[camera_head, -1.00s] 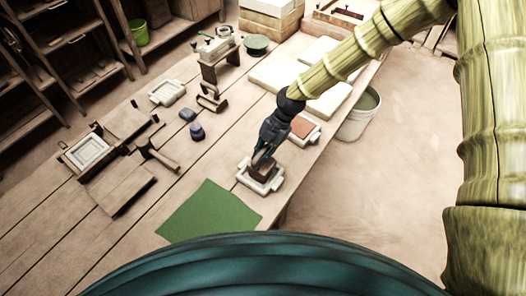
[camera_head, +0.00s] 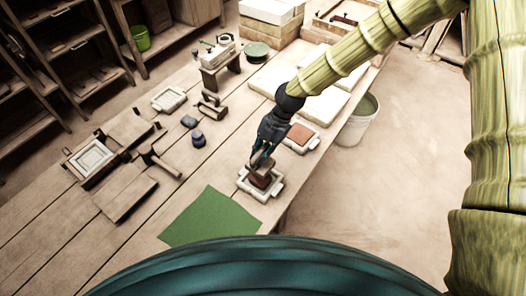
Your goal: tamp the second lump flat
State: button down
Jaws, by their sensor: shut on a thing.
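My gripper (camera_head: 262,160) is shut on a tamper, a dark brown block (camera_head: 260,170), at the right edge of the bench. The block is over the near white mould (camera_head: 247,188), which has a handle at each side. Reddish-brown clay (camera_head: 263,181) shows in this mould just under the block; the block hides part of it. I cannot tell whether block and clay touch. A second white mould with flat reddish clay (camera_head: 300,136) lies just beyond, right of my gripper.
A green mat (camera_head: 210,217) lies left of the near mould. A mallet (camera_head: 157,160), a wooden press frame (camera_head: 90,157), dark small pots (camera_head: 198,139) and an empty white mould (camera_head: 169,99) are further left. A bucket (camera_head: 358,120) stands beyond the bench edge.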

aim_at(259, 167)
jog(key=shift+s+a+f, duration=0.15)
jog(key=shift+s+a, duration=0.2)
notch_tip(259, 167, down, 7)
jog(key=b, duration=0.4)
jog(key=shift+d+r, duration=0.1)
jog(key=shift+r, duration=0.3)
notch_tip(259, 167, up, 7)
jog(key=p, duration=0.3)
jog(key=shift+f, duration=0.3)
jog(key=shift+w+f, duration=0.1)
